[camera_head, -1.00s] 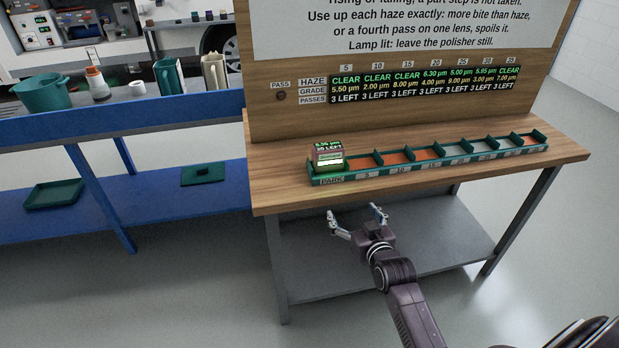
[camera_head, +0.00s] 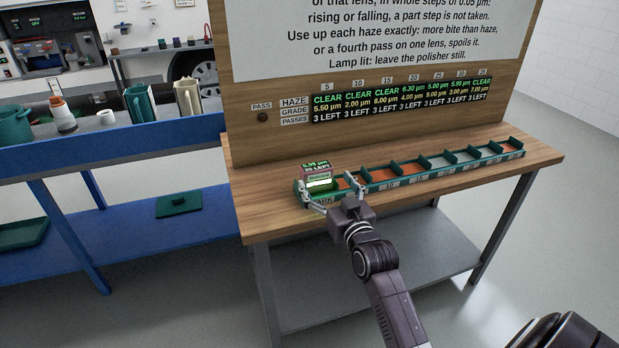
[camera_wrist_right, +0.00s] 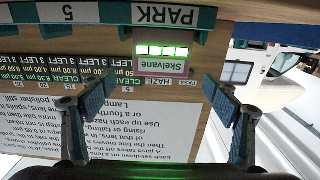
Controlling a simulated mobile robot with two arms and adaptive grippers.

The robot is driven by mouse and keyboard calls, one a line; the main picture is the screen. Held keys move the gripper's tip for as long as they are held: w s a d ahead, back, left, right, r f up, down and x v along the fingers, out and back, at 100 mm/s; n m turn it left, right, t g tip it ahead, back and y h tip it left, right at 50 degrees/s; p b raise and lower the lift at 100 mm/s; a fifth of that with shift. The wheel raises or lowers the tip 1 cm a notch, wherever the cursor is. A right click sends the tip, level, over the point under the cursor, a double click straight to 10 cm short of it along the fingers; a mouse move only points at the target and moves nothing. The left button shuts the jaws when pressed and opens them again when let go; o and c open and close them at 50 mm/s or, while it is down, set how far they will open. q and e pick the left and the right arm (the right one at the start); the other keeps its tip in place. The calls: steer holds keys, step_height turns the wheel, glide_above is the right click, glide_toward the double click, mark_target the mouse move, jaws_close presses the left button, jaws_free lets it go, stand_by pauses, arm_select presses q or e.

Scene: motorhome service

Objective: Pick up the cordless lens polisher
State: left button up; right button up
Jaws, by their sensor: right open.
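The lens polisher (camera_head: 319,181) is a small box-shaped unit with a lit green display on top and a pale label. It sits in the PARK slot at the left end of the green rack (camera_head: 408,184) on the wooden bench. In the right wrist view the polisher (camera_wrist_right: 161,62) shows a "Skelvane" label and a bright green bar. My right gripper (camera_head: 332,194) is open at the front of the PARK slot, its fingers apart at either side of the polisher. In the wrist view the open fingers (camera_wrist_right: 160,86) flank it with nothing gripped. My left gripper is out of view.
The rack's other slots run right, several with orange pads. A sign board (camera_head: 380,60) with a lit table (camera_head: 400,97) stands behind the rack. Bare wood (camera_head: 265,180) lies left of the PARK slot. A blue bench (camera_head: 110,145) with containers stands left.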

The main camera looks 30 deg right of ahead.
mark_target(320, 173)
steer(key=shift+w+d+r, duration=0.1)
steer(key=shift+w, duration=0.4)
steer(key=shift+w+d+r, duration=0.1)
steer(key=shift+w+d, duration=0.05)
steer(key=shift+w, duration=0.1)
steer(key=x, duration=0.4)
steer(key=shift+w+f+p, duration=0.15)
steer(key=shift+f+p, duration=0.1)
steer(key=shift+p, duration=0.1)
steer(key=shift+w, duration=0.45)
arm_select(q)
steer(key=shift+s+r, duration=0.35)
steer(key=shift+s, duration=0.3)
arm_select(e)
steer(key=shift+c, duration=0.6)
steer(key=c, duration=1.5)
steer(key=shift+r, duration=0.1)
steer(key=shift+c, duration=0.6)
steer(key=shift+r, duration=0.1)
